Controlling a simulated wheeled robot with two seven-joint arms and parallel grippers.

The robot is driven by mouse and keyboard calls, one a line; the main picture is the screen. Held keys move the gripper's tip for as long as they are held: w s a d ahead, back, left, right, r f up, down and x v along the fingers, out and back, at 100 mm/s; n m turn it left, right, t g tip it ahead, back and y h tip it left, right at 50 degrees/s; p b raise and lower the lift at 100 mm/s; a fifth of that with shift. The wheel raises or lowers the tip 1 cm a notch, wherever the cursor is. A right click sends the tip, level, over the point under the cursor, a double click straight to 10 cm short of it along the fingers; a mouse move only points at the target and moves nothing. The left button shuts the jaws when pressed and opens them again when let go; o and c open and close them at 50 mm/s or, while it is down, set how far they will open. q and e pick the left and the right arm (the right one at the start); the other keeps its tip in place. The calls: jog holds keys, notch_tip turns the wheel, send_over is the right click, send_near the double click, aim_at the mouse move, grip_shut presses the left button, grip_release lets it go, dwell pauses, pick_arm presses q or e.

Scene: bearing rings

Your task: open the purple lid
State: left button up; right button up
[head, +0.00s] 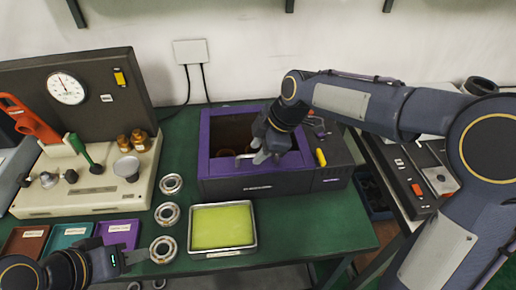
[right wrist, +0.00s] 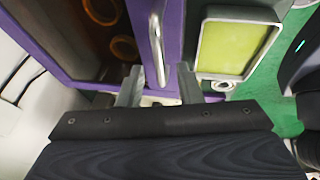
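The purple-framed lid (head: 204,150) is on the dark machine box on the green table. Its middle is dark, and ring shapes show through it or inside it in the right wrist view. A silver bar handle (right wrist: 157,50) lies along the purple strip (right wrist: 173,30) at the front edge. I cannot tell whether the lid is fully closed. My right gripper (head: 262,158) is over the front of the lid by the handle; its two fingers (right wrist: 160,88) are apart, with the handle's near end between them in the picture. My left gripper (head: 132,258) is low at the left, away from the box.
A tray with a yellow-green pad (head: 222,227) sits in front of the box. Several bearing rings (head: 168,215) lie left of it. A cream gauge station (head: 95,185) and coloured trays (head: 118,233) fill the left. A grey-topped unit (head: 425,175) stands at the right.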

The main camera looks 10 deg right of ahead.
jog(key=shift+a+f, duration=0.15)
jog(key=shift+f, duration=0.15)
grip_shut()
jog(key=shift+w, duration=0.1)
